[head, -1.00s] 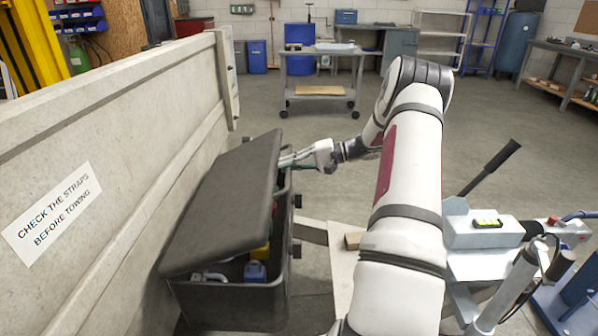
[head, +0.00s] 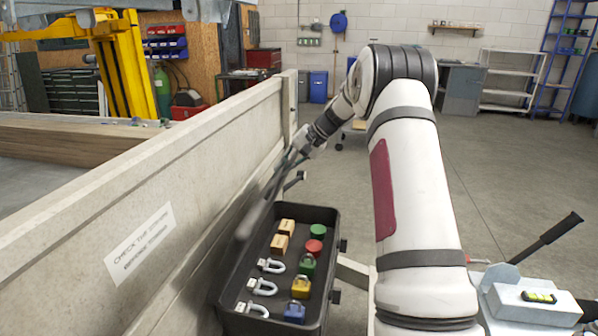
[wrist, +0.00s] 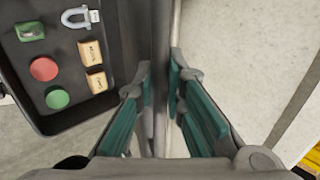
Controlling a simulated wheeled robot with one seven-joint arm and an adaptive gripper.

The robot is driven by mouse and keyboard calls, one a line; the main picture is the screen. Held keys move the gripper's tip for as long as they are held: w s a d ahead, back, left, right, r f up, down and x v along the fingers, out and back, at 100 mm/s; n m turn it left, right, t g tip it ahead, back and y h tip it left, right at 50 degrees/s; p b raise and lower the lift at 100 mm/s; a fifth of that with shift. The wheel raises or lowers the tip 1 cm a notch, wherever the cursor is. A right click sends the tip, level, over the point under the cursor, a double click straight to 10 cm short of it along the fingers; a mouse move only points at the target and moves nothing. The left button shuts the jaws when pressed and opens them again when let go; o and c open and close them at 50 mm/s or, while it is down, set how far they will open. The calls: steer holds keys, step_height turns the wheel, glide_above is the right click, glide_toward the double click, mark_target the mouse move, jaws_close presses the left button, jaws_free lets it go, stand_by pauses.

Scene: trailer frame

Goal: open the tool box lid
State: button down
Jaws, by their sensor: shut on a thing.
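The black tool box (head: 320,303) stands beside the trailer's side board, and its inside is open to view. Its dark lid (head: 254,216) is swung up, nearly upright, and shows almost edge-on close to the board. In the wrist view the lid (wrist: 161,40) runs as a thin strip between the fingers. My gripper (head: 287,166) is at the far end of the lid, with its teal-padded fingers (wrist: 160,92) on either side of the lid's edge and shut on it. The exact contact at the pads is partly hidden.
In the box lie shackles (head: 262,286), padlocks (head: 301,287), wooden blocks (head: 282,243) and red and green round pieces (head: 314,247). The pale trailer board (head: 190,190) rises close behind the lid.

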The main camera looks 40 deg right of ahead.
steer(key=shift+w+a+r, duration=0.25)
steer(key=shift+w+a, duration=0.1)
steer(key=shift+w, duration=0.1)
steer(key=c, duration=1.7)
jaws_free()
steer(key=shift+o, duration=0.2)
steer(key=v, duration=1.2)
steer(key=shift+f, duration=0.15)
steer(key=shift+s, duration=0.1)
